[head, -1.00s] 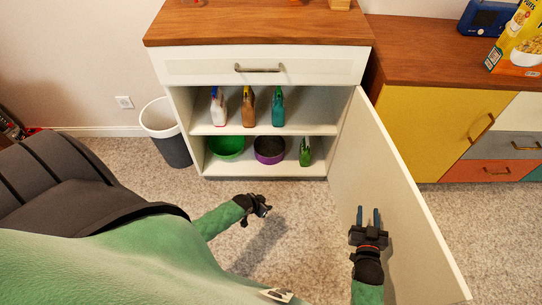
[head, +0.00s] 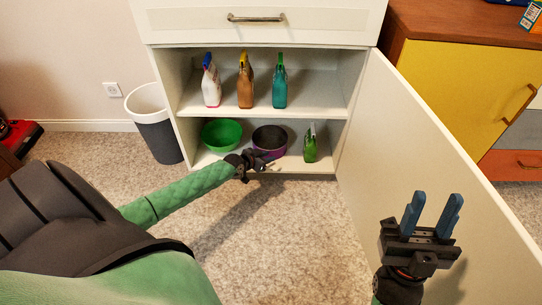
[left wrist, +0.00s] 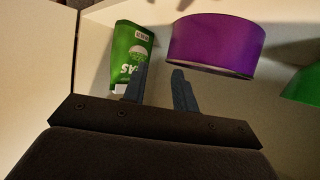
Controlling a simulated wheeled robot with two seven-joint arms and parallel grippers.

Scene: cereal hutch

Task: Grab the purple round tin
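The purple round tin (head: 270,142) stands on the cabinet's lower shelf between a green bowl and a green carton. It has a dark open top in the head view. In the left wrist view the purple tin (left wrist: 216,42) is just beyond my fingers and to their right. My left gripper (head: 268,160) is at the front of the tin, low by the shelf edge. Its two blue fingers (left wrist: 160,80) are apart with nothing between them. Whether a finger touches the tin is unclear. My right gripper (head: 433,202) is open and empty by the open door.
The green bowl (head: 222,134) is left of the tin and the green carton (head: 310,146) right of it. Several bottles, one teal (head: 280,84), stand on the upper shelf (head: 330,110). The open door (head: 440,150) bounds the right side. A bin (head: 155,125) stands left.

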